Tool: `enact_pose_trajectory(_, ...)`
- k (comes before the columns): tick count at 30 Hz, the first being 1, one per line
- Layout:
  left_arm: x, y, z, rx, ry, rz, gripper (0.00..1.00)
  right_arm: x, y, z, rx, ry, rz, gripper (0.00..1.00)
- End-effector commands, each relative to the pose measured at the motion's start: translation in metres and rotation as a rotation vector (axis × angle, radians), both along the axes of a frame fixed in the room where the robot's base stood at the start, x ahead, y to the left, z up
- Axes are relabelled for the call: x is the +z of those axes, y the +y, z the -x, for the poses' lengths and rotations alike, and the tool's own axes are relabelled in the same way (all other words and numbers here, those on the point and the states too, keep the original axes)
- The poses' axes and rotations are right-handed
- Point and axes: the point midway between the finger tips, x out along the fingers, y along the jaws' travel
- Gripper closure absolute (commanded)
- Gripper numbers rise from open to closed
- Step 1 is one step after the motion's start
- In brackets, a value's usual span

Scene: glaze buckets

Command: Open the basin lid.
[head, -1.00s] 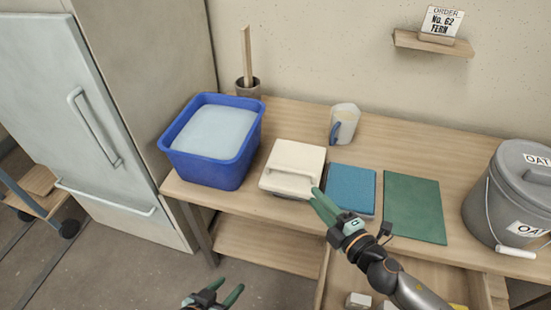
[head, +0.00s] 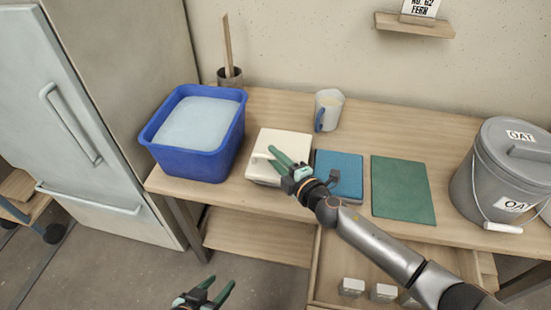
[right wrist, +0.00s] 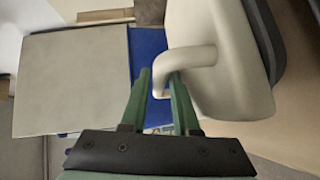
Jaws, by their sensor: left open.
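A cream, squarish basin with a lid and a raised bar handle (head: 284,141) sits on the table right of the blue tub. The lid looks shut. My right gripper (head: 275,158) is over its front left part and hides much of the handle. In the right wrist view, the cream handle (right wrist: 188,58) stands out from the lid (right wrist: 232,60). The open right fingers (right wrist: 160,78) are on either side of the handle's bar; I cannot tell if they touch it. My left gripper (head: 212,293) is open and empty, low in front of the table.
The blue tub (head: 198,158) of pale liquid stands left. A blue block (head: 338,172) and green mat (head: 402,188) lie right of the basin. A mug (head: 327,110) stands behind, a grey bucket (head: 505,175) far right. An open drawer (head: 330,265) sits below.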

Motion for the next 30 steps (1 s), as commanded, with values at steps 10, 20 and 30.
enact_pose_trajectory(10, 0.001, 0.0002, -0.0006, 0.001, -0.002, 0.0, 0.5, 0.0001, 0.0009, -0.0008, 0.0, 0.0, 0.0, 0.79)
enact_pose_trajectory(20, -0.0021, 0.0004, 0.001, 0.0, 0.005, -0.002, 0.5, 0.0001, 0.0004, -0.0007, 0.0, 0.0, 0.0, 1.0)
enact_pose_trajectory(30, -0.0028, 0.0003, 0.0013, -0.001, 0.007, -0.002, 0.5, 0.0, 0.0001, -0.0008, -0.001, 0.0, 0.0, 1.0)
